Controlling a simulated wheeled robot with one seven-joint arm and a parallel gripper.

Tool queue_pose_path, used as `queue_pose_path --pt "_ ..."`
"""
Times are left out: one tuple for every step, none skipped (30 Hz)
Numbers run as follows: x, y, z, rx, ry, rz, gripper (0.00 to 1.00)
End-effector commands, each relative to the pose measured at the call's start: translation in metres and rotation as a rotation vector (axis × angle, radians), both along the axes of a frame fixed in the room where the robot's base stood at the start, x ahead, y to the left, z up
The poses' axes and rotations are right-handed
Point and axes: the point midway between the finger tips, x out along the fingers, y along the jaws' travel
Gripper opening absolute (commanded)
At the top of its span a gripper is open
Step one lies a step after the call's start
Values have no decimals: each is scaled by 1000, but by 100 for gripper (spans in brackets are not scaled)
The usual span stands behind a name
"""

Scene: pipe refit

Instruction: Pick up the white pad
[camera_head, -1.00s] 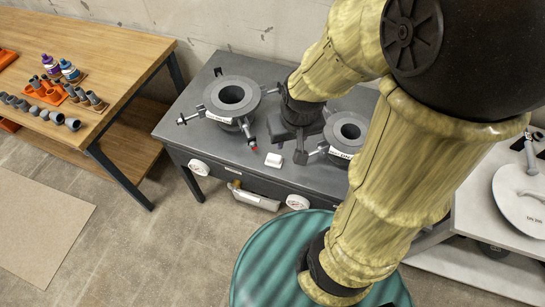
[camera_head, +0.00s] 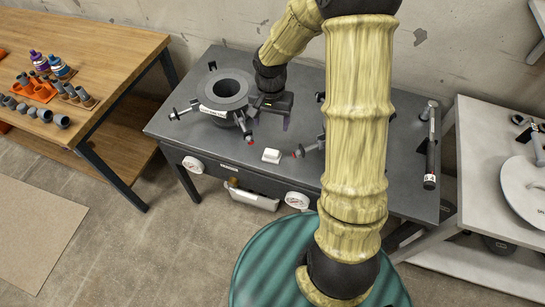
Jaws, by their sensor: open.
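The white pad (camera_head: 271,156) is a small pale block lying on the dark grey bench (camera_head: 215,153), near its front edge. It lies between the left flanged pipe fitting (camera_head: 229,88) and my large yellow arm link. My gripper (camera_head: 286,122) is above the bench, behind and slightly right of the pad, beside the left fitting. It is open, points downward and is apart from the pad. Part of the gripper is hard to make out against the dark bench.
The left fitting has clamp arms with red tips close to the pad. My arm hides most of the right fitting. A black tool (camera_head: 431,150) lies at the bench's right end. A wooden table (camera_head: 100,60) with pipe parts stands left, a white table (camera_head: 480,185) right.

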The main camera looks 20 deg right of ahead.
Motion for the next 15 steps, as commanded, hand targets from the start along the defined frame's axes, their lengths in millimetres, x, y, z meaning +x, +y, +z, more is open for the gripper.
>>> queue_pose_path --pt "0 0 1 -1 -1 0 67" --pt "0 0 1 -1 -1 0 67" --pt "0 0 1 -1 -1 0 67" --pt "0 0 1 -1 -1 0 67" --pt "0 0 1 -1 -1 0 67" --pt "0 0 1 -1 -1 0 67" --pt "0 -1 1 -1 -1 0 67" --pt "0 -1 0 -1 -1 0 67" --pt "0 -1 -2 0 0 -1 67" --pt "0 -1 -4 0 0 -1 67" --pt "-1 -1 -7 1 1 -1 67" --pt "-1 -1 -12 0 2 -1 67" --pt "-1 -2 -16 0 4 -1 67" --pt "-1 -2 -21 1 3 -1 67" --pt "-1 -1 -28 1 4 -1 67"
